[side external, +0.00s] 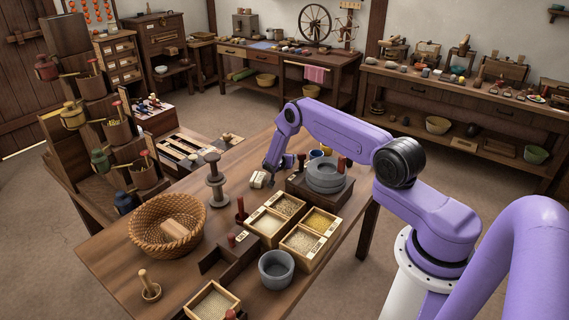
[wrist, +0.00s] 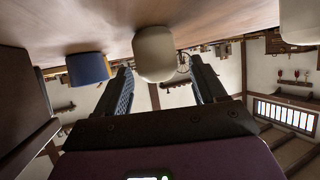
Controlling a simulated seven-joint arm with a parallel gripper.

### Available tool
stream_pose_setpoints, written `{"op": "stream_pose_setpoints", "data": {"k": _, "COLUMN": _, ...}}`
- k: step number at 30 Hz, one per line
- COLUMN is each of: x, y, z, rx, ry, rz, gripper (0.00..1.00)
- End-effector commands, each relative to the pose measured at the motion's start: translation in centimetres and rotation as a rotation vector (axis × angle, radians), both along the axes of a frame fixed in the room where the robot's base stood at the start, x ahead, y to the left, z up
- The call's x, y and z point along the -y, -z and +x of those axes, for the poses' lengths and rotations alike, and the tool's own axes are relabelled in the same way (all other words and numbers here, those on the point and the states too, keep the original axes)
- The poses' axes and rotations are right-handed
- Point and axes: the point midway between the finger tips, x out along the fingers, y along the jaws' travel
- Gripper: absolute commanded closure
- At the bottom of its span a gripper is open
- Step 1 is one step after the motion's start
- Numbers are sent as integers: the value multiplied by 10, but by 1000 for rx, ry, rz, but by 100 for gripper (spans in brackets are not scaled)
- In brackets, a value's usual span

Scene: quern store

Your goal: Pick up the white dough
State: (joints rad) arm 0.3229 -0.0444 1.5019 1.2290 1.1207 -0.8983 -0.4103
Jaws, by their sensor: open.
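A rounded cream-white lump (wrist: 155,50), which looks like the white dough, sits on the tabletop in the wrist view, where the picture is upside down. My gripper (wrist: 161,74) is open, with one finger on each side of the lump's line. I cannot tell whether either finger touches it. A blue cup-like thing (wrist: 88,69) stands beside the left finger in the wrist view.
A grey stone quern (side external: 326,177) stands close to my gripper. Grain boxes (side external: 303,241), a wicker basket (side external: 142,229) and a grey bowl (side external: 276,270) fill the nearer table. Another pale thing (wrist: 301,22) shows at the wrist view's edge.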

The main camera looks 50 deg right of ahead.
Motion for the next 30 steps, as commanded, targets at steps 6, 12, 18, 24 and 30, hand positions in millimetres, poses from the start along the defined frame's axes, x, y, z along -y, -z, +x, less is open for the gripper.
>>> {"op": "stream_pose_setpoints", "data": {"k": 6, "x": 6, "y": 3, "z": 2, "rx": 0, "ry": 0, "rz": -1, "gripper": 30}}
{"op": "stream_pose_setpoints", "data": {"k": 12, "x": 6, "y": 3, "z": 2, "rx": 0, "ry": 1, "rz": -1, "gripper": 40}}
{"op": "stream_pose_setpoints", "data": {"k": 18, "x": 6, "y": 3, "z": 2, "rx": 0, "ry": 1, "rz": 0, "gripper": 88}}
{"op": "stream_pose_setpoints", "data": {"k": 24, "x": 6, "y": 3, "z": 2, "rx": 0, "ry": 1, "rz": -1, "gripper": 88}}
{"op": "stream_pose_setpoints", "data": {"k": 30, "x": 6, "y": -9, "z": 3, "rx": 1, "ry": 1, "rz": -2, "gripper": 88}}
